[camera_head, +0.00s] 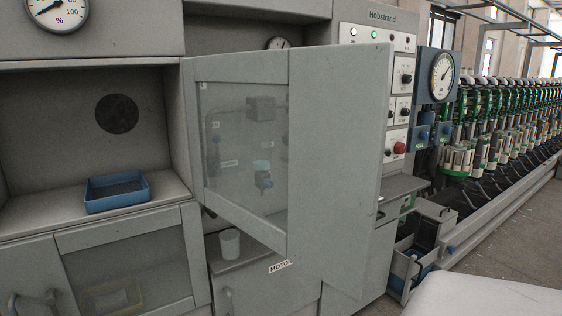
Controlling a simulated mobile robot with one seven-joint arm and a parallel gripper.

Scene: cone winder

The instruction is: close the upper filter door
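The upper filter door (336,150) stands open, swung out from the grey cabinet towards me. It is a grey panel with a clear window (235,165) in its left part and a plain right part. Pipes and fittings show through the window. The door hides much of the cabinet opening behind it, and its latch or handle is not visible. My gripper is not in view.
A white cup (229,243) stands on the ledge below the door. A blue tray (117,191) sits on the shelf at left. A control panel (397,95) with knobs and a red button is right of the door. Lower cabinet doors (130,262) are below.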

